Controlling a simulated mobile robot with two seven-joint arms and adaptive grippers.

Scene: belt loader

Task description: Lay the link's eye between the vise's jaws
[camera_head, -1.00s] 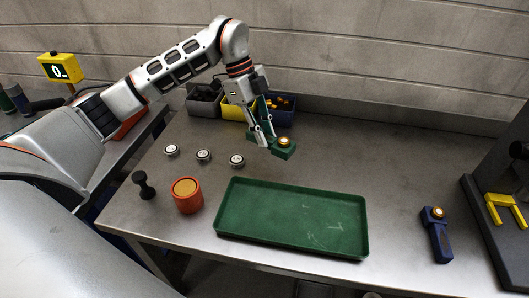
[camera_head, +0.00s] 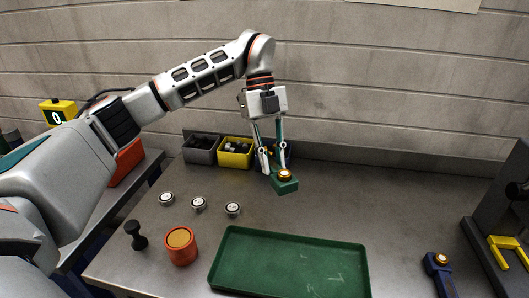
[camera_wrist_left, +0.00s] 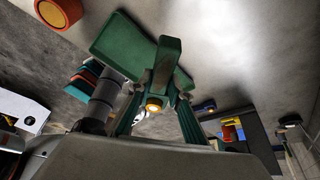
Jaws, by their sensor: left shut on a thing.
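A green link (camera_head: 285,187) with a bronze-coloured eye (camera_head: 285,174) hangs from my left gripper (camera_head: 270,165), which is shut on it above the bench. In the left wrist view the link (camera_wrist_left: 166,62) sits between the two fingers, with its bronze ring (camera_wrist_left: 153,104) close to the camera. At the right edge of the head view stands a black upright fixture (camera_head: 500,215) with a yellow two-pronged piece (camera_head: 508,248). I cannot tell whether that piece is the vise's jaws. The link is well to the left of it. My right gripper is out of view.
A green tray (camera_head: 225,265) lies at the front. A blue part with a bronze ring (camera_head: 438,268) lies to its right. An orange pot (camera_head: 181,247), a black knob (camera_head: 136,236) and silver discs (camera_head: 198,204) are at the left. Bins (camera_head: 235,154) stand behind. Bench right of centre is clear.

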